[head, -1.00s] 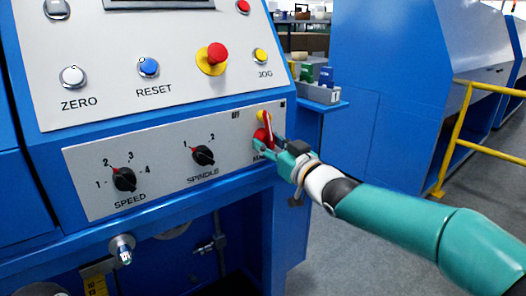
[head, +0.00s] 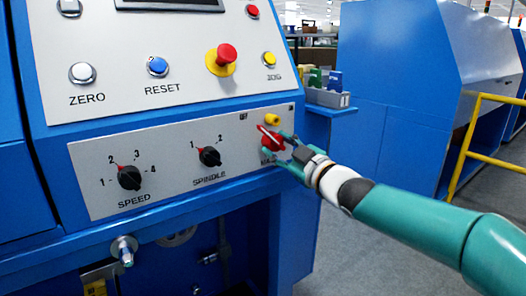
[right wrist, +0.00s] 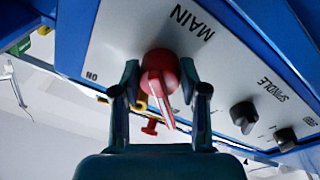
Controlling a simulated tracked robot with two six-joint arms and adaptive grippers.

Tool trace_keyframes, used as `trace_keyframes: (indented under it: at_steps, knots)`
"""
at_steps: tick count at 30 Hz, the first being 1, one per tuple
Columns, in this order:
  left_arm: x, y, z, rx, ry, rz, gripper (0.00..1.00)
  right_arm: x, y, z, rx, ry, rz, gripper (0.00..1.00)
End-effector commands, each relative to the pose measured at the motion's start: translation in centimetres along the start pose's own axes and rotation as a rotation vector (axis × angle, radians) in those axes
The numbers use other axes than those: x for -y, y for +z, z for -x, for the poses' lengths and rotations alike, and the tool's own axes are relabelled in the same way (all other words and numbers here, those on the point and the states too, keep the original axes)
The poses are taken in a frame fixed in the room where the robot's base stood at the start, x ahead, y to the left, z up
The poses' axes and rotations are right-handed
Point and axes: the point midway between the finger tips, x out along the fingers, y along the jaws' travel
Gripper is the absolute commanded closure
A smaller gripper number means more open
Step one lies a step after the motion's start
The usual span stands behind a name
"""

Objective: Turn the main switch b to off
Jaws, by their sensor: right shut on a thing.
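The main switch (head: 271,141) is a red rotary knob with a pale-edged pointer at the right end of the lower panel. Its pointer leans up and left, toward the small label at its upper left, which seems to read OFF. My right gripper (head: 281,150) is shut on the red knob from the lower right. In the right wrist view, the red knob (right wrist: 160,73) sits between the two fingers (right wrist: 163,82), below the upside-down word MAIN, and an ON label shows at left. A yellow part (head: 272,121) sits just above the knob. My left gripper is not in view.
The lower panel (head: 100,200) also carries the black SPINDLE knob (head: 209,156) and SPEED knob (head: 129,177). Above are ZERO, RESET and JOG buttons and a red mushroom button (head: 226,54). A yellow railing (head: 470,130) and another blue machine stand at right.

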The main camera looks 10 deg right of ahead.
Motion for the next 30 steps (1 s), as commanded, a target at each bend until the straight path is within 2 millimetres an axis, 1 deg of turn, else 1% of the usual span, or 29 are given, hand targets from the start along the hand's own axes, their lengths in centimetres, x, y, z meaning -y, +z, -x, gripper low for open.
trace_keyframes:
  at_steps: [1, 10, 11, 12, 15, 25, 28, 30]
  knots:
    - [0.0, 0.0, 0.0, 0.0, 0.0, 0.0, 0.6, -0.1, -0.6, 0.0, -0.013, 0.001, 0.009, 1.0]
    - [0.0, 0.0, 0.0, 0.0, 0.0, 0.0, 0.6, 0.0, -0.6, 0.0, -0.012, 0.001, 0.011, 1.0]
    - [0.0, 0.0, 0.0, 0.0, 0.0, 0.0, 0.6, 0.0, -0.6, 0.0, -0.012, 0.0, 0.011, 0.54]
    - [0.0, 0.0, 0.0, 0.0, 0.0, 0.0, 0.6, 0.0, -0.5, 0.0, -0.011, 0.0, 0.01, 0.47]
    - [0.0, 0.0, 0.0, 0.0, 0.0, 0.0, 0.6, 0.0, -0.4, 0.0, -0.008, 0.0, 0.009, 0.31]
    - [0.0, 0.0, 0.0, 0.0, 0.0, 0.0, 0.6, -0.1, -0.1, 0.2, -0.001, 0.002, 0.006, 0.31]
    - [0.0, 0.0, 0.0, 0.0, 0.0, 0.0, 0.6, -0.1, 0.0, 0.7, 0.0, 0.002, 0.005, 0.31]
    - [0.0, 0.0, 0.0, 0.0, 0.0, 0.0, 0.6, -0.2, 0.0, 1.5, 0.0, 0.003, 0.005, 0.31]
